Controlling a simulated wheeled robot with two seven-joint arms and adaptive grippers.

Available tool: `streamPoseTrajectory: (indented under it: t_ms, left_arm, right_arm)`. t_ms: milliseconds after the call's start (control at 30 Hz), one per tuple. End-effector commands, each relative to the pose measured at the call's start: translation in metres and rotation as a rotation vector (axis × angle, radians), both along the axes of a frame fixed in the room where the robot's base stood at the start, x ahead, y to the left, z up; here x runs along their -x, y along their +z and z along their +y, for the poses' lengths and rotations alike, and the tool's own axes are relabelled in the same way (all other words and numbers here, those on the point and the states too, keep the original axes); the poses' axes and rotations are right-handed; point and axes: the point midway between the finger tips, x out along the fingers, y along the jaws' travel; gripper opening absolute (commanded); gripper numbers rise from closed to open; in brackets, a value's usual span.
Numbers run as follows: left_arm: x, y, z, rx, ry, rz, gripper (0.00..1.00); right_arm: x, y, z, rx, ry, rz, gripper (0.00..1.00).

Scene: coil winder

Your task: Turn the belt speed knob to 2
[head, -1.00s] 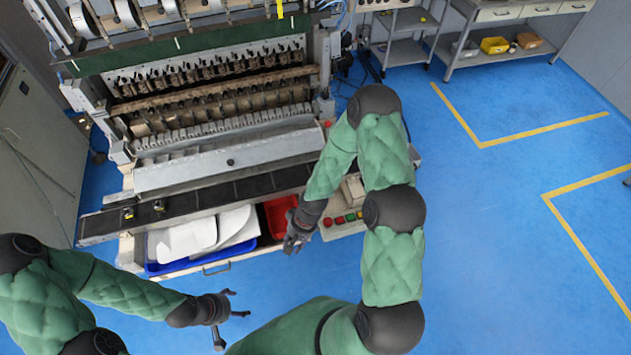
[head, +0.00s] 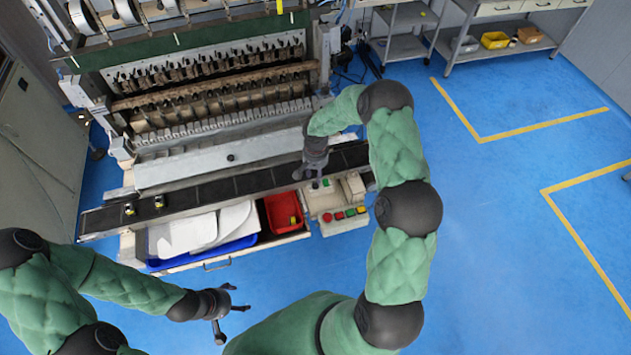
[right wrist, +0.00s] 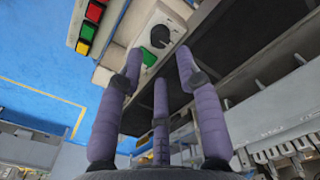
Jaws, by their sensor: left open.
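In the head view my right gripper (head: 315,180) hangs over the back left of the control box (head: 350,225), and I cannot make out the knob there. My left gripper (head: 236,300) is open and empty, over the floor in front of the machine.
Red, green and yellow buttons (right wrist: 87,28) sit beside the knob's panel. The dark belt (head: 230,188) runs behind the box. A red bin (head: 283,212) and a blue tray (head: 205,257) with white sheets lie left of it. Blue floor is open at right.

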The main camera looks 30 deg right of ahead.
Motion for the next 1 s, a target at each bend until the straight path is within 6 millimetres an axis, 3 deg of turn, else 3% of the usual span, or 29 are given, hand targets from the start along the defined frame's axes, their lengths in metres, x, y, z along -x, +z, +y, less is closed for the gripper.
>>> streamPoseTrajectory:
  t_ms: [200,333,800,933,1000]
  left_arm:
    - [0.000,0.006,0.000,0.000,0.000,0.000,0.72]
    - [0.000,0.008,0.000,0.000,0.000,0.000,0.72]
    - [0.000,0.009,0.000,0.000,0.000,0.000,0.72]
    - [0.000,0.009,0.000,0.000,0.000,0.000,0.72]
    - [0.000,0.009,0.000,0.000,0.000,0.000,0.72]
  right_arm:
    - [0.001,-0.037,0.001,-0.003,0.000,0.002,0.36]
    - [0.000,-0.051,0.001,-0.001,0.001,0.002,0.36]
    - [0.000,-0.061,0.000,-0.002,0.001,-0.001,0.36]
    - [0.000,-0.061,0.001,-0.002,0.001,-0.001,0.00]
    - [0.000,-0.061,0.001,-0.002,0.001,-0.001,0.00]
